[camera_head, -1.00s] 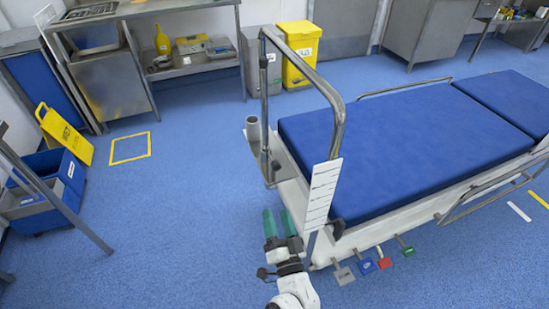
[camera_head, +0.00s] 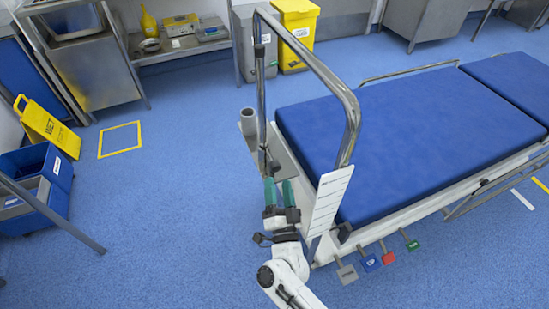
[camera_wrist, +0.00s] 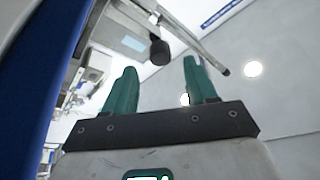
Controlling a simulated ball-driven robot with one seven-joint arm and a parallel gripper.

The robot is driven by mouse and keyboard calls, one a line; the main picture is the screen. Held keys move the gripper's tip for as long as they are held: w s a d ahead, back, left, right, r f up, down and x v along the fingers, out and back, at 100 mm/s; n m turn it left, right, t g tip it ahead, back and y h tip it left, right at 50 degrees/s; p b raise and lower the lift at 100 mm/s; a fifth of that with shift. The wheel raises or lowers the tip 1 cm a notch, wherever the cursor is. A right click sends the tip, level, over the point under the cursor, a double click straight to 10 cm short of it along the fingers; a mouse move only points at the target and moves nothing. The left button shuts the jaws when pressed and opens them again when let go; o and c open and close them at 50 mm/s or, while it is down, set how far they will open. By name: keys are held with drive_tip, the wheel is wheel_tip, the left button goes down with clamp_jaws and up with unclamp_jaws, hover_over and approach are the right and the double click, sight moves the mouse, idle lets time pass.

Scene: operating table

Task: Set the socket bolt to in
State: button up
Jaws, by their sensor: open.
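My gripper (camera_head: 279,190), with two teal fingers, is open and empty at the near-left end of the blue-topped trolley. In the wrist view my gripper (camera_wrist: 155,90) points up, its fingers apart with nothing between them. A grey tube-like socket (camera_head: 248,121) stands on the trolley's corner, beyond and left of the fingertips. A small dark knob (camera_head: 274,166) shows by the post just beyond the fingertips. A dark knob (camera_wrist: 160,50) also shows past the fingers in the wrist view, beside a metal bar. I cannot tell for sure which part is the bolt, or its setting.
A bent metal rail (camera_head: 322,75) rises over the trolley end, close to my gripper. A white label plate (camera_head: 328,210) stands right of my gripper. Colored pedals (camera_head: 369,263) stick out low at the right. Open blue floor (camera_head: 170,220) lies left.

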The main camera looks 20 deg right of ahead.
sight(276, 170)
drive_tip(key=x, duration=0.8)
drive_tip(key=shift+w+r, duration=0.15)
drive_tip(key=shift+w, duration=0.05)
drive_tip(key=shift+c, duration=0.3)
clamp_jaws()
